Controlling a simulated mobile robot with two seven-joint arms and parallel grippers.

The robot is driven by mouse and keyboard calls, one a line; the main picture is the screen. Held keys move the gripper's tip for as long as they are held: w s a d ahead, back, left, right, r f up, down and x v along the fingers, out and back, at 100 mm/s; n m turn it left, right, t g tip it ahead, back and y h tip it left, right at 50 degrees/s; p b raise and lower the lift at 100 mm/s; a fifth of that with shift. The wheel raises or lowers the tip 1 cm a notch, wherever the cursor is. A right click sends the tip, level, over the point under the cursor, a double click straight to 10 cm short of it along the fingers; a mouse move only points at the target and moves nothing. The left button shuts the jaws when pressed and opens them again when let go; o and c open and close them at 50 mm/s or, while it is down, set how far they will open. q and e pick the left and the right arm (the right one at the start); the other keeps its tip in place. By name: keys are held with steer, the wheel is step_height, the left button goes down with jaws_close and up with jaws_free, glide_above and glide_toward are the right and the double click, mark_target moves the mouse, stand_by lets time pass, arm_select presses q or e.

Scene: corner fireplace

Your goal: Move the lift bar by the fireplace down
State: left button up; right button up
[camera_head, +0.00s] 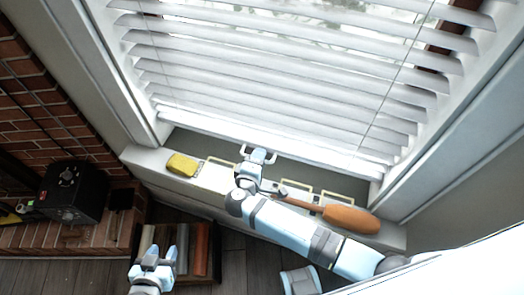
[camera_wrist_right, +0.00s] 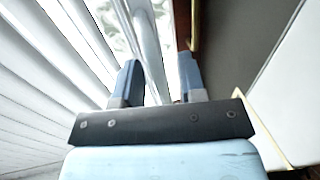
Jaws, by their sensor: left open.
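The lift bar (camera_head: 215,133) is the white bottom rail of the window blind (camera_head: 290,75), which hangs low, just above the sill. My right gripper (camera_head: 258,155) is at the middle of this rail, its fingers pointing towards the blind. In the right wrist view, my right gripper (camera_wrist_right: 160,85) has its fingers apart, with a white bar (camera_wrist_right: 150,45) running lengthwise between them and a bright gap beside it. Contact is unclear. My left gripper (camera_head: 160,257) is open and empty, low at the left, away from the blind.
A yellow sponge (camera_head: 182,165) and a brown brush-like object (camera_head: 350,219) lie on the white sill ledge (camera_head: 150,165). A black box (camera_head: 72,190) stands by the brick fireplace (camera_head: 30,110) at the left. A crate of coloured items (camera_head: 200,250) sits on the floor.

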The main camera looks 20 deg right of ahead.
steer(key=shift+w, duration=0.1)
stand_by(0.3)
jaws_close()
steer(key=shift+f, duration=0.1)
